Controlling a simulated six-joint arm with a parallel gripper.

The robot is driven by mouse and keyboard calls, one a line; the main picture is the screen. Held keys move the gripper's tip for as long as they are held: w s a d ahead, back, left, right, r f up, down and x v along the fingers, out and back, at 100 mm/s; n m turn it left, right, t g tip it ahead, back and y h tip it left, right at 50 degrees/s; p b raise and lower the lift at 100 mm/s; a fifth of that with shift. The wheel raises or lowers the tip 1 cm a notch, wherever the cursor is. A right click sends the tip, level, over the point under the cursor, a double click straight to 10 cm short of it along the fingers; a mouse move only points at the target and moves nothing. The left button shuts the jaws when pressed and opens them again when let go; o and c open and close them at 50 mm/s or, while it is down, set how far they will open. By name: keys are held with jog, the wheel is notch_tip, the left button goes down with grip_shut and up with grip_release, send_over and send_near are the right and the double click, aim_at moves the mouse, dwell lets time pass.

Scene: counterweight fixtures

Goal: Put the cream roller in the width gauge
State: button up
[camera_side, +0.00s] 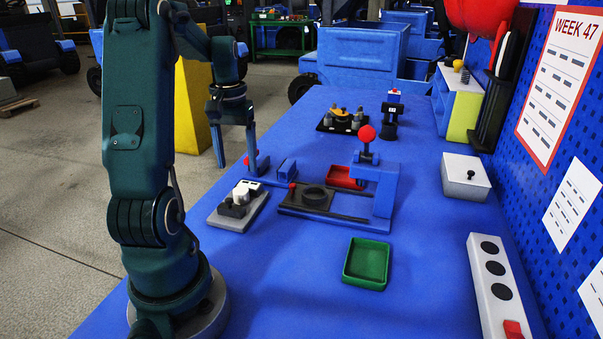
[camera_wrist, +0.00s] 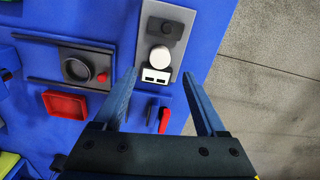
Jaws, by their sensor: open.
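A short cream-white cylinder, which looks like the cream roller (camera_wrist: 160,55), stands on a light grey plate (camera_wrist: 181,20) between a dark block (camera_wrist: 165,28) and a white block with two dark windows (camera_wrist: 155,76). The same plate (camera_side: 222,220) lies at the table's left edge in the side view. Which fixture is the width gauge I cannot tell for certain. A dark plate with a raised ring (camera_side: 314,196) and a red knob lies beside it. My gripper (camera_side: 236,162) is open and empty, above the table's left edge and apart from the roller. Its fingers also show in the wrist view (camera_wrist: 160,76).
A red-handled tool (camera_wrist: 164,120) is near my fingers.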

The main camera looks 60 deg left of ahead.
jog(key=w+d+r+m+t+y, duration=0.1)
jog(key=w+d+r+m, duration=0.2)
jog(key=d+r, duration=0.4)
jog(key=s+d+m+t, duration=0.2)
jog(key=d+m, duration=0.1)
jog(key=d, duration=0.6)
jog(key=s+d+f+m+t+h, duration=0.1)
jog(key=d+m, duration=0.3)
jog(key=d, duration=0.6)
jog(key=shift+s+d+f+t, duration=0.15)
jog(key=shift+s+f+t, duration=0.05)
jog(key=shift+s+t, duration=0.55)
